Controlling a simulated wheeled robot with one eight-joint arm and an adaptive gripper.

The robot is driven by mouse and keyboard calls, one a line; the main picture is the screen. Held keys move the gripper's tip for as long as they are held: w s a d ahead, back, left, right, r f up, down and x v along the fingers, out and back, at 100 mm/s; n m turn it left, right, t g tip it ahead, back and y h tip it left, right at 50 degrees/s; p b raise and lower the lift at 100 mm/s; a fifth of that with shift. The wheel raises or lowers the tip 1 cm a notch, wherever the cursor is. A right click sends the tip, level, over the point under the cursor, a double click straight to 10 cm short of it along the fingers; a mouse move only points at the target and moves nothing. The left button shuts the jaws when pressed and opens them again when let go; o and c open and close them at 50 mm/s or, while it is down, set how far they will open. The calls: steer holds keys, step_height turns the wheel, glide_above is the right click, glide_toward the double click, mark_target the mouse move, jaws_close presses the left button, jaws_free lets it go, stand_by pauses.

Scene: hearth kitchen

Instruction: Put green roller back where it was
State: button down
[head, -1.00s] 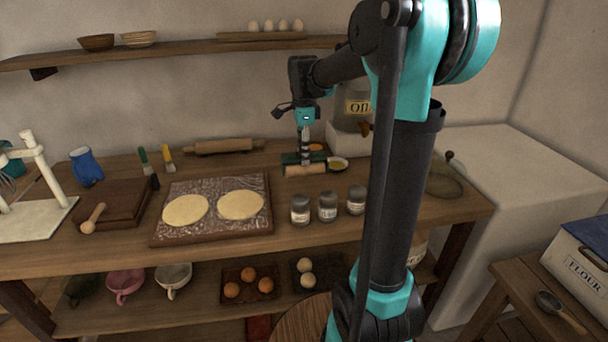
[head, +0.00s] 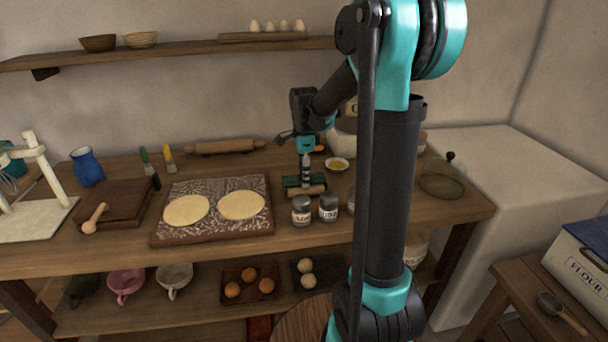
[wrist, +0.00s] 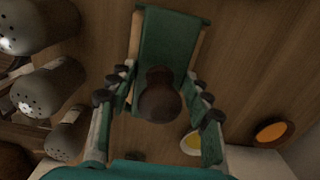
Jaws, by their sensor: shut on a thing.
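The green roller (head: 291,183) has a green top, pale wooden sides and a dark brown knob. In the head view it is just behind the shakers, right of the dough board. My gripper (head: 306,176) is above it, pointing down. In the wrist view the green roller (wrist: 168,38) extends ahead between my gripper's fingers (wrist: 158,98), which are shut around its knob. I cannot tell whether its underside touches the table.
Several grey-lidded shakers (head: 301,211) stand close in front; one is partly behind my arm. The board with two dough rounds (head: 241,205) is left. A small bowl of yellow liquid (head: 337,164) and a rolling pin (head: 225,147) are farther back. Bare table lies behind the roller.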

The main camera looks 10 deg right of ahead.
steer(key=shift+f, duration=0.2)
steer(key=shift+s+f, duration=0.15)
steer(key=shift+f, duration=0.2)
steer(key=c, duration=1.1)
jaws_free()
steer(key=shift+c, duration=0.2)
steer(key=o, duration=0.4)
steer(key=shift+f, duration=0.1)
steer(key=shift+o, duration=0.2)
step_height(320, 180, up, 13)
steer(key=shift+r, duration=0.2)
